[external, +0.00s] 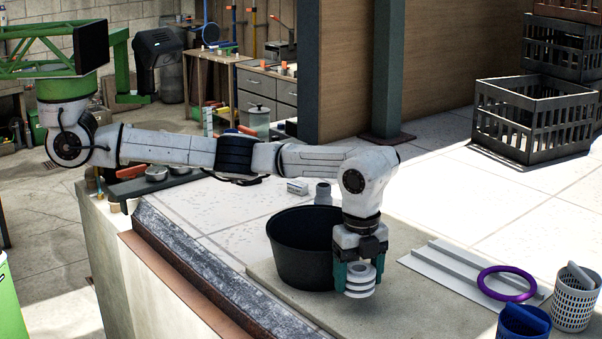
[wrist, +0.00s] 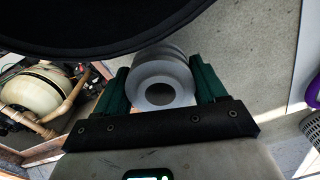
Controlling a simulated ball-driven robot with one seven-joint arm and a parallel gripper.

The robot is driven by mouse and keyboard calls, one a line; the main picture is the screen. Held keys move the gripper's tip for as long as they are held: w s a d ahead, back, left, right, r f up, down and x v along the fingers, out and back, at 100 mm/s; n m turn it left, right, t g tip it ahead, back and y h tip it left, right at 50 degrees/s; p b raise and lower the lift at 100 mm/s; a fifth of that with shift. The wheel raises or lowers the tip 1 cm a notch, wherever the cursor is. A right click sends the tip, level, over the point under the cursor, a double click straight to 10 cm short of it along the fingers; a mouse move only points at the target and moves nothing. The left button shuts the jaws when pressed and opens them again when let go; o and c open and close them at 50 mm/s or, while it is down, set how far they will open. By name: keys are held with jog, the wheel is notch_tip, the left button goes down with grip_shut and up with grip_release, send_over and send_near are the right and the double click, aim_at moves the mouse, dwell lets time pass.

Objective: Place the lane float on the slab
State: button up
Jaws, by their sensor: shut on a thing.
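My gripper (external: 359,277) is shut on the lane float (external: 360,285), a pale grey-white ribbed piece with a round hole in its end. In the wrist view the float (wrist: 160,84) sits between the two green fingers, its holed end facing the camera. The slab (external: 420,300) is a flat beige-grey surface at the front right; it also shows in the wrist view (wrist: 250,55). The float is upright over the slab, beside the black bucket. I cannot tell whether its lower end touches the slab.
A black bucket (external: 300,265) stands close left of my gripper. A pale stepped strip (external: 450,268), a purple ring (external: 507,297), a white basket (external: 574,305) and a blue basket (external: 522,325) are to the right. Dark crates (external: 535,125) stand behind. A rough stone edge (external: 190,255) runs along the left.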

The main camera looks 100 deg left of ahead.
aim_at(356, 306)
jog(key=shift+f+p, duration=0.3)
jog(key=shift+f, duration=1.6)
jog(key=shift+f, duration=0.1)
jog(key=o, duration=1)
jog(key=shift+o, duration=0.2)
notch_tip(356, 306, up, 12)
jog(key=b, duration=0.2)
